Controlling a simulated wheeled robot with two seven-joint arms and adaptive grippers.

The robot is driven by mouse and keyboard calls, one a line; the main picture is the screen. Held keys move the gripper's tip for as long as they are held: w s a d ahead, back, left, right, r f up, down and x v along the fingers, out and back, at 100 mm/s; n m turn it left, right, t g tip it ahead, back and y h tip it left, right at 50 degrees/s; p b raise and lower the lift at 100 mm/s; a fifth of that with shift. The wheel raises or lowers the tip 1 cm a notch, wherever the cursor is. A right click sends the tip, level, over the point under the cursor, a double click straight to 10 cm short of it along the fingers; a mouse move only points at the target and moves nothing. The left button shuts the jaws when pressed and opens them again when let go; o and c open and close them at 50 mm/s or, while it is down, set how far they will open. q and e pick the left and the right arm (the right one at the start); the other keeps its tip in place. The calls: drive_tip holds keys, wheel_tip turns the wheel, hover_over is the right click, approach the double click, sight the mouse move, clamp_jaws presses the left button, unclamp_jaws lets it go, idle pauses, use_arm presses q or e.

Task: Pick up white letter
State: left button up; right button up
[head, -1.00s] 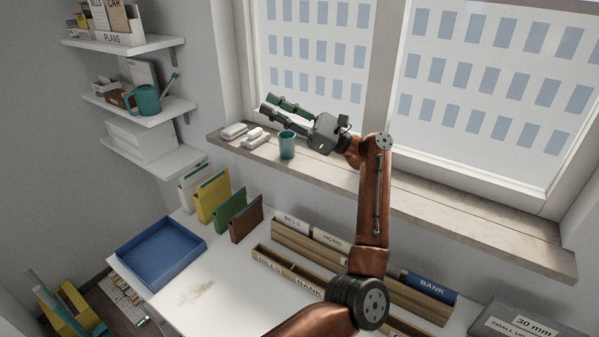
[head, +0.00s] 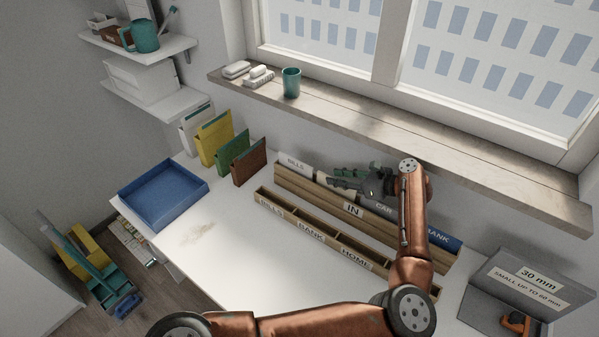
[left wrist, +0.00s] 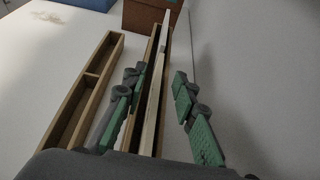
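My left gripper (head: 334,178) is over the rear wooden rack (head: 380,238), by the wall under the window sill. In the left wrist view its two fingers (left wrist: 157,78) are apart. A thin pale upright edge (left wrist: 150,105), perhaps a white letter or card in the rack, runs between them; I cannot tell whether either finger touches it. In the head view a white card marked BILLS (head: 293,165) stands at the rack's left end. The gripper hides part of the rack's contents. My right gripper is not in view.
A front wooden rack (head: 325,240) stands ahead of the rear one. A blue tray (head: 163,215), yellow (head: 214,138), green (head: 232,155) and brown folders (head: 250,163) stand to the left. A teal cup (head: 291,82) is on the sill. The white desk's front left is largely clear.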

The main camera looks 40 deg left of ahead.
sight(304, 164)
use_arm(q)
drive_tip(key=a, duration=0.6)
drive_tip(key=s+a, duration=0.1)
drive_tip(key=a, duration=0.2)
drive_tip(key=shift+a+r, duration=0.1)
drive_tip(key=shift+a, duration=0.2)
drive_tip(key=x, duration=0.4)
drive_tip(key=shift+a+r, duration=0.1)
drive_tip(key=shift+a, duration=0.25)
drive_tip(key=shift+s, duration=0.1)
drive_tip(key=shift+c, duration=0.6)
clamp_jaws()
